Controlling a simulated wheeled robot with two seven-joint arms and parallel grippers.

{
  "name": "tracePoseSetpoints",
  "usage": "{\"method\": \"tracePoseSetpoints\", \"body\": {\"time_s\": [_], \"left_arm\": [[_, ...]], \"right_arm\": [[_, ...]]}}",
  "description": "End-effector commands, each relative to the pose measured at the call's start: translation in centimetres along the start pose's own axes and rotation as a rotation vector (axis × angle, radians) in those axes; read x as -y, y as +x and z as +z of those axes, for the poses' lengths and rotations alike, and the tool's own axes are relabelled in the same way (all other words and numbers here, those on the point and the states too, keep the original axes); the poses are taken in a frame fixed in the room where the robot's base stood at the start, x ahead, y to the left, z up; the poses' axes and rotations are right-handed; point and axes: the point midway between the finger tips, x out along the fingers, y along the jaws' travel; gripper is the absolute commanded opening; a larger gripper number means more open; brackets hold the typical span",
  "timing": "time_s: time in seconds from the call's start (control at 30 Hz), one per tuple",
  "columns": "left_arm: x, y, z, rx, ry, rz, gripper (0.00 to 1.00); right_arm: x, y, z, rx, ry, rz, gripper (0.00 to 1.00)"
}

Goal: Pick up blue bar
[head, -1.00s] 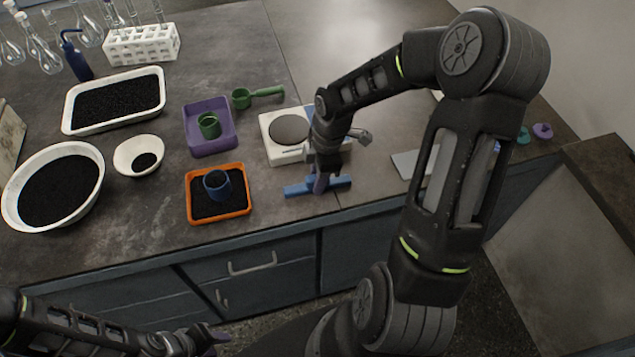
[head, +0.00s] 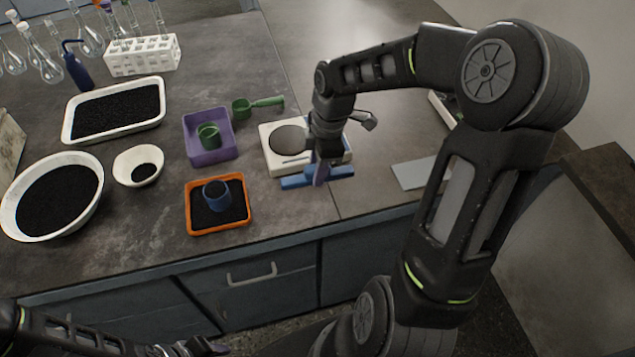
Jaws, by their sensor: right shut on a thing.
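The blue bar (head: 296,182) lies crosswise in my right gripper (head: 319,175), which is shut on its middle. The bar sticks out on both sides of the fingers, roughly level. It appears a little above the counter, in front of the white scale (head: 272,160) with its round grey plate, and overlaps the scale's front edge in the head view. My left gripper (head: 208,347) is low at the bottom edge, in front of the cabinets; its fingers are too small and dark to read.
An orange tray (head: 188,208) with black grains and a blue cup (head: 216,196) stands left of the bar. A purple tray (head: 225,155) with a green cup is behind it. A grey flat plate (head: 408,174) lies to the right. The counter's front edge is close.

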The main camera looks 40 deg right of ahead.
Motion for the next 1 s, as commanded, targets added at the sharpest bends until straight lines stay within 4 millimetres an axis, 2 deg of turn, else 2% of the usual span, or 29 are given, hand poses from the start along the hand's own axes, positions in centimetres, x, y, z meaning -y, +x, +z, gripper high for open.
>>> {"method": "tracePoseSetpoints", "body": {"time_s": [0.1, 0.23, 0.87, 1.0], "left_arm": [[0.1, 0.2, 0.0, -0.001, 0.001, 0.001, 0.36], [0.1, 0.2, 0.0, -0.001, 0.001, 0.001, 0.36], [0.1, 0.2, 0.0, -0.001, 0.001, 0.001, 0.36], [0.1, 0.2, 0.0, -0.001, 0.001, 0.001, 0.36]], "right_arm": [[-0.1, -1.7, -0.2, 0.001, 0.000, 0.003, 0.00], [0.0, -2.4, -0.4, 0.000, 0.001, -0.001, 0.00], [0.0, -2.4, -0.4, 0.000, 0.003, 0.000, 0.00], [-0.3, -2.3, -1.0, 0.000, 0.045, 0.006, 0.00]]}}
